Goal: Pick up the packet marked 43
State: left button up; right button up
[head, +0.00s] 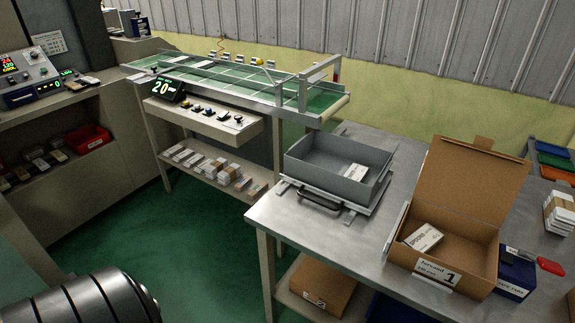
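I cannot read the number 43 on any packet. A small white packet (355,173) lies in the grey tray (318,185) on the metal table. A larger white packet (423,238) with dark print lies tilted in the open cardboard box (468,270), whose label shows a 1. Small white packets (185,155) lie in rows on the shelf under the conveyor; their marks are too small to read. Neither of my grippers is in view, so whether they hold anything is hidden.
A conveyor (228,78) with a green belt and rails stands at the back. A control panel (203,117) with a display reading 20 is below it. The metal table (358,252) has bare room before the tray. A red-handled tool (548,266) lies right of the cardboard box.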

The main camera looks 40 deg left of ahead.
aim_at(357, 172)
jog(key=u, duration=0.8)
jog(key=z, duration=0.5)
jog(key=j+z, duration=1.2)
jog(key=z, duration=0.15)
